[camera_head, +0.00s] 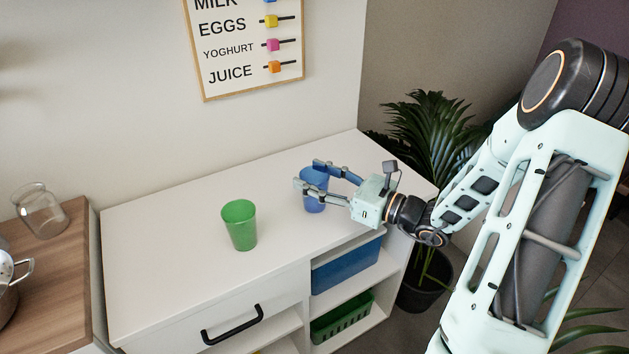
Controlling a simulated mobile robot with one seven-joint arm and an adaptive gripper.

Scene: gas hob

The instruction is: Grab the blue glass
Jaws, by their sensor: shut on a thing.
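The blue glass (314,203) stands upright on the white cabinet top, near the cabinet's right part. My gripper (308,174) reaches in from the right, low over the cabinet top, with one finger on the far side of the glass and one on the near side. It is shut on the blue glass, and the fingers hide part of its upper wall. The glass's base appears to be at the cabinet surface; I cannot tell whether it is lifted slightly.
A green glass (239,226) stands left of the blue one on the white cabinet (165,240). A glass jar (40,212) and a metal pot (12,280) are on the wooden counter at left. A plant (432,135) stands behind my arm. The cabinet's left top is clear.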

